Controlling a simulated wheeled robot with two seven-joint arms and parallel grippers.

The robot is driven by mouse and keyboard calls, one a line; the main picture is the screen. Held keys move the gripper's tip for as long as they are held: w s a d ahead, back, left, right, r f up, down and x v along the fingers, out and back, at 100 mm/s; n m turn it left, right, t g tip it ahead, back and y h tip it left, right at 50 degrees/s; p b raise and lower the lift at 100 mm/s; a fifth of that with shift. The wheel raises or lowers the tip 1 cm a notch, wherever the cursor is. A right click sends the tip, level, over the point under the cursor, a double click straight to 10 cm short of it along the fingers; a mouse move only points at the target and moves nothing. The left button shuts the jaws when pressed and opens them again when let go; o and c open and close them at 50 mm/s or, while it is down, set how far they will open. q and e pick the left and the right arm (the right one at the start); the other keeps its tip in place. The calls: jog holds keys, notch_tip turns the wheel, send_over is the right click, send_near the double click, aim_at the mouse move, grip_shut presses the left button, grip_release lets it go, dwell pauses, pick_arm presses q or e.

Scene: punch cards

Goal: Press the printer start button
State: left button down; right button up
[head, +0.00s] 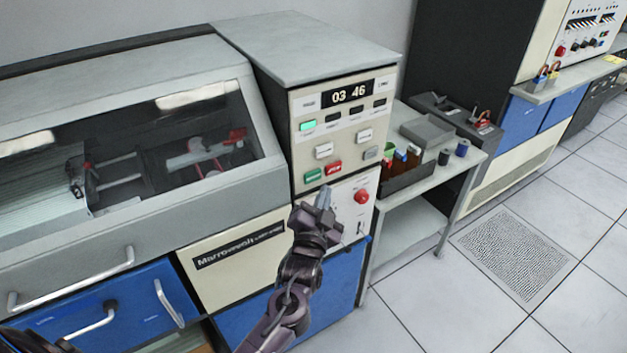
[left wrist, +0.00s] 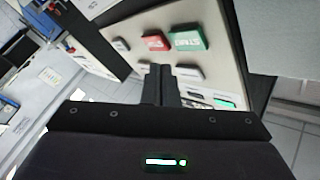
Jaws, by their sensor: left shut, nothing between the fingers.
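The printer's control panel (head: 343,130) has a green button (head: 312,175) at its lower left, with a red button (head: 334,167) just right of it. My left gripper (head: 324,197) is shut and empty, just below these two buttons in the head view. In the left wrist view the green button (left wrist: 188,40) reads START, though the picture is turned. The red button (left wrist: 155,43) is beside it. The shut fingers (left wrist: 165,85) appear apart from the green button; the exact gap cannot be told. My right gripper is not in view.
A red round knob (head: 361,196) sits on the lower panel, right of my gripper. The printer's glass-windowed housing (head: 170,140) is to the left. A grey side table (head: 446,172) with bottles and a tray stands right. The tiled floor beyond is clear.

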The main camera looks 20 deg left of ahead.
aim_at(319, 174)
pick_arm(q)
jog(key=shift+w+a, duration=0.75)
jog(key=shift+a, duration=0.15)
dwell(1.5)
jog(key=shift+w+a, duration=0.25)
jog(key=shift+a, duration=0.05)
jog(key=shift+w+a, duration=0.25)
jog(key=shift+a, duration=0.1)
dwell(0.8)
jog(key=shift+d, duration=0.1)
jog(key=shift+s+d+p, duration=0.3)
jog(key=shift+s+d, duration=0.25)
